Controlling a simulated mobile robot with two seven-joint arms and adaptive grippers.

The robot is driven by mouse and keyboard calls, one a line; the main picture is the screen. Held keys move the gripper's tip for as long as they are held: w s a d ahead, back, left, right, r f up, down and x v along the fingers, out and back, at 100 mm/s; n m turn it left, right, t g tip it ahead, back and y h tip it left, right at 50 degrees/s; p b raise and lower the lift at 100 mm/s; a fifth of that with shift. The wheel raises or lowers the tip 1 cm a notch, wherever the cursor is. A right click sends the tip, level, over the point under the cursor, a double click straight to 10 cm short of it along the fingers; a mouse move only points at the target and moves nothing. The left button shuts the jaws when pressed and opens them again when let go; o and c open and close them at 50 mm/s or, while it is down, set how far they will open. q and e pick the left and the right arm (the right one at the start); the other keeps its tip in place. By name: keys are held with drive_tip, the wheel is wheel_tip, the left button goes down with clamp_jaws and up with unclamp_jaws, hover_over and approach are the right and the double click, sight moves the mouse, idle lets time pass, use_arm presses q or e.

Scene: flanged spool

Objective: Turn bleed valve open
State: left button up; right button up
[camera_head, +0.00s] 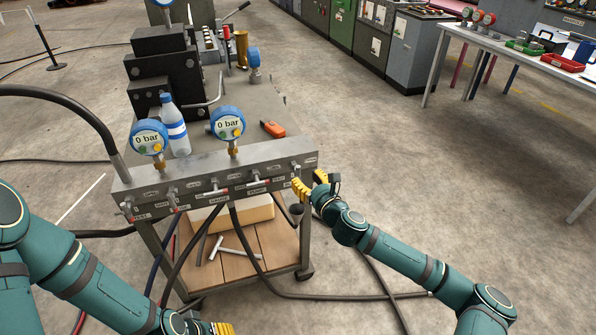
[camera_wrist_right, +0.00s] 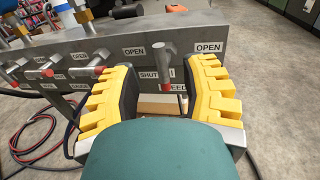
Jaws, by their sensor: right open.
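The bleed valve (camera_wrist_right: 166,64) is a grey lever with a red tip, at the right end of the grey manifold block (camera_wrist_right: 110,52). Its lever points down and toward the wrist camera, by the SHUT label and a partly covered BLEED label. An OPEN label is to its upper right. In the head view the valve (camera_head: 296,168) is at the block's right end. My right gripper (camera_wrist_right: 160,92) is open, its yellow fingers on either side of the lever, with gaps visible. In the head view this gripper (camera_head: 309,186) is at the block's front right corner. My left gripper (camera_head: 222,328) is cut off at the bottom edge.
Several other valves line the block's front to the left. Two 0 bar gauges (camera_head: 149,137) (camera_head: 228,123) stand on top. A water bottle (camera_head: 177,130) and an orange tool (camera_head: 272,129) are on the cart top. A hose (camera_head: 300,295) runs below. Floor to the right is clear.

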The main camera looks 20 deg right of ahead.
sight(299, 171)
drive_tip(key=shift+b+x, duration=0.3)
drive_tip(key=shift+x, duration=2.45)
drive_tip(key=shift+s, duration=0.1)
drive_tip(key=shift+c, duration=0.3)
clamp_jaws()
